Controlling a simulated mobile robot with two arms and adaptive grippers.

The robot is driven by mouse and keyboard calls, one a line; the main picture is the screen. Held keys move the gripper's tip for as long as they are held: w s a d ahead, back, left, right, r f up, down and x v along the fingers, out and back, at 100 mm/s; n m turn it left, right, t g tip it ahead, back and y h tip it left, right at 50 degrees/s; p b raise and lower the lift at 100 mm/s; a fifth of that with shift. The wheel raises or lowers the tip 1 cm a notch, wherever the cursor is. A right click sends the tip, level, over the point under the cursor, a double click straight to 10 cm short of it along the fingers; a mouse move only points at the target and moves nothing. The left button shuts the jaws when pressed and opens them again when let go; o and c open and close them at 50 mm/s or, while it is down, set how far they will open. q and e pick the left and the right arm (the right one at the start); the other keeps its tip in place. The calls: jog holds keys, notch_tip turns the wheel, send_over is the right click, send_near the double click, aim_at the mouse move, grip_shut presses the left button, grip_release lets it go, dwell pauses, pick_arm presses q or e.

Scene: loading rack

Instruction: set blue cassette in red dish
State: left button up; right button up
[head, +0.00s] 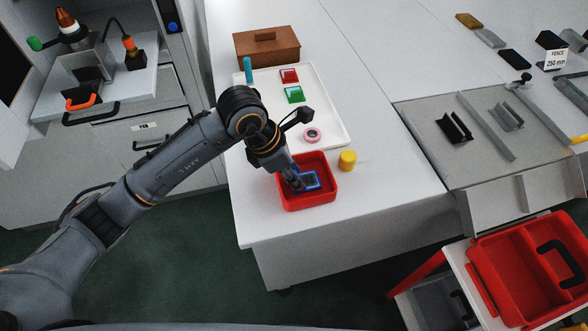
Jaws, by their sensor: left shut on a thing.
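The red dish (322,198) stands on the white table near its left front edge. The blue cassette (311,180) is inside the dish's outline, toward its middle. My left gripper (299,184) reaches down over the dish and is shut on the cassette. The gripper hides part of the cassette, and I cannot tell whether the cassette touches the dish floor. My right gripper is not in view.
A yellow cylinder (347,160) stands close to the dish's right. Behind is a white tray (336,125) with a red cassette (289,76), a green cassette (295,94) and a pink ring (312,135). A brown box (266,47) stands farther back. The table's front right is clear.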

pick_arm(q)
jog(key=shift+f, duration=0.2)
jog(key=shift+f, duration=0.1)
jog(key=shift+f, duration=0.15)
jog(key=o, duration=1.1)
jog(key=shift+c, duration=0.2)
jog(key=shift+r, duration=0.2)
jog(key=b+v, duration=0.2)
jog(key=v, duration=1)
